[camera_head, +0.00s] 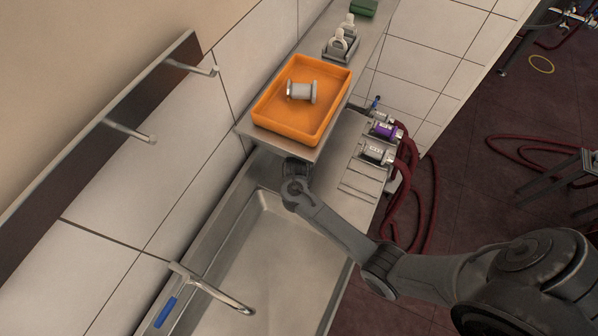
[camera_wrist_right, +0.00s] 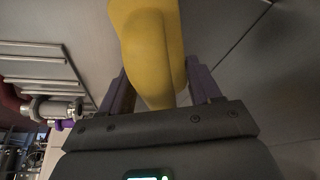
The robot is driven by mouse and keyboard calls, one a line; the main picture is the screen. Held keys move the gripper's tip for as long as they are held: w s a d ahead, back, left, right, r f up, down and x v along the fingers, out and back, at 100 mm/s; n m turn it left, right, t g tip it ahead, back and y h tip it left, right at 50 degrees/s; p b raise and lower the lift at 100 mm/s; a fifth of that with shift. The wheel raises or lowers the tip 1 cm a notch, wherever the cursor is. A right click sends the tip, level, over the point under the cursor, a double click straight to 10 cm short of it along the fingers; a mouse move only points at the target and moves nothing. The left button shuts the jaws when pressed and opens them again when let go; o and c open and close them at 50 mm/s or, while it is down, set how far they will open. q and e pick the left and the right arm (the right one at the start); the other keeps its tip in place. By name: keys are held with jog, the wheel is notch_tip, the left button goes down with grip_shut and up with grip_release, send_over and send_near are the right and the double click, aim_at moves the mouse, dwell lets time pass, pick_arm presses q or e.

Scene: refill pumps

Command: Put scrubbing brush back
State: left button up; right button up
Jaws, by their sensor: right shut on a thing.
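My right gripper (camera_wrist_right: 162,85) is shut on a smooth yellow thing, which I take to be the scrubbing brush (camera_wrist_right: 150,40). Its two purple fingers stand on either side of it. The brush's far end runs out of the top of the right wrist view, and no bristles show. In the head view my right arm reaches in from the right over the sink. Its wrist is at the front edge of the shelf, and the fingers and brush are hidden there. My left gripper is in neither view.
An orange tray (camera_head: 262,115) with a grey spool-shaped part (camera_head: 301,92) sits on the shelf above the sink (camera_head: 262,245). A tap (camera_head: 215,290) is at the lower left. A rail with pegs (camera_head: 130,130) hangs on the wall. Red hoses (camera_head: 432,200) hang at the counter's right.

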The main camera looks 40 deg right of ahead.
jog(key=shift+w+d, duration=1.15)
jog(key=shift+w, duration=0.05)
jog(key=shift+f+b, duration=0.35)
jog(key=shift+f, duration=1.45)
jog(key=shift+f, duration=0.1)
jog(key=o, duration=1)
